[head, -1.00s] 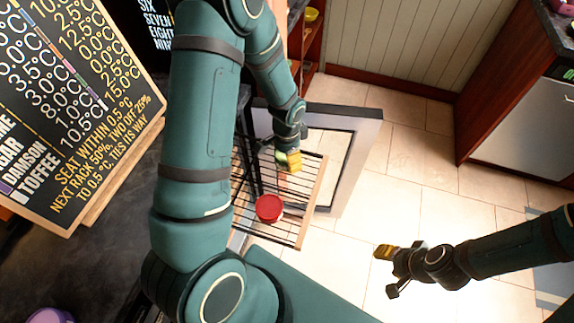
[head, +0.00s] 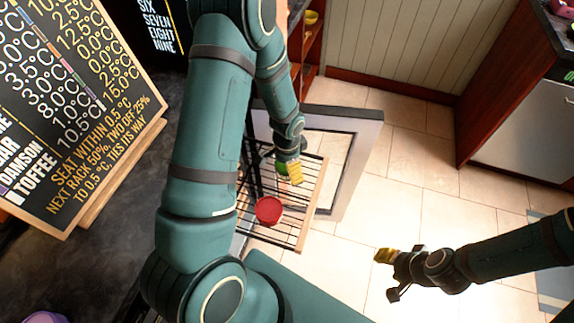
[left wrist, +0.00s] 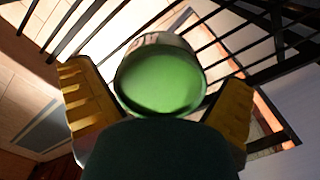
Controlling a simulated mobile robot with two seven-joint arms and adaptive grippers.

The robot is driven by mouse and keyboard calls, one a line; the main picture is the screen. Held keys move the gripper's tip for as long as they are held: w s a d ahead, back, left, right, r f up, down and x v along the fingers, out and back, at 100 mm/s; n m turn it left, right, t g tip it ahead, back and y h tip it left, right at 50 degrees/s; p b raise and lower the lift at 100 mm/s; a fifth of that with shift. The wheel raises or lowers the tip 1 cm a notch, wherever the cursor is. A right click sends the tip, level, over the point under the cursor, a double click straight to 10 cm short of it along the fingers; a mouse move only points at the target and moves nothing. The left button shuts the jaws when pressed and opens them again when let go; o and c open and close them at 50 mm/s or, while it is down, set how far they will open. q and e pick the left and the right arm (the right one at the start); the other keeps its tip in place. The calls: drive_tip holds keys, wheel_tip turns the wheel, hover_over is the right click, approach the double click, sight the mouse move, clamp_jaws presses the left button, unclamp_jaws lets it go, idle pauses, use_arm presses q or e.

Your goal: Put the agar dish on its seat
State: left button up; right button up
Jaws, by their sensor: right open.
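A round green dish (head: 281,169) is at the wire rack, beside my left gripper (head: 290,172). In the left wrist view the green dish (left wrist: 160,80) lies between the two yellow fingers of my left gripper (left wrist: 158,95), with a narrow gap showing on each side. That gripper looks open around the dish. A round red dish (head: 269,210) sits on the rack nearer to me. I cannot tell from the labels which dish is the agar one, and I make out no marked seat. My right gripper (head: 391,274) is open and empty over the floor.
The pulled-out wire rack (head: 308,215) has dark bars and a pale edge. A grey-framed open door (head: 368,150) stands beyond it. A chalkboard (head: 75,110) lists temperatures and seating notes at left.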

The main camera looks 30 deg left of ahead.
use_arm(q)
drive_tip(key=shift+r, duration=0.1)
drive_tip(key=shift+r, duration=0.35)
wheel_tip(320, 180, up, 11)
drive_tip(key=p, duration=0.2)
drive_tip(key=shift+r+p, duration=0.2)
drive_tip(key=shift+p, duration=0.15)
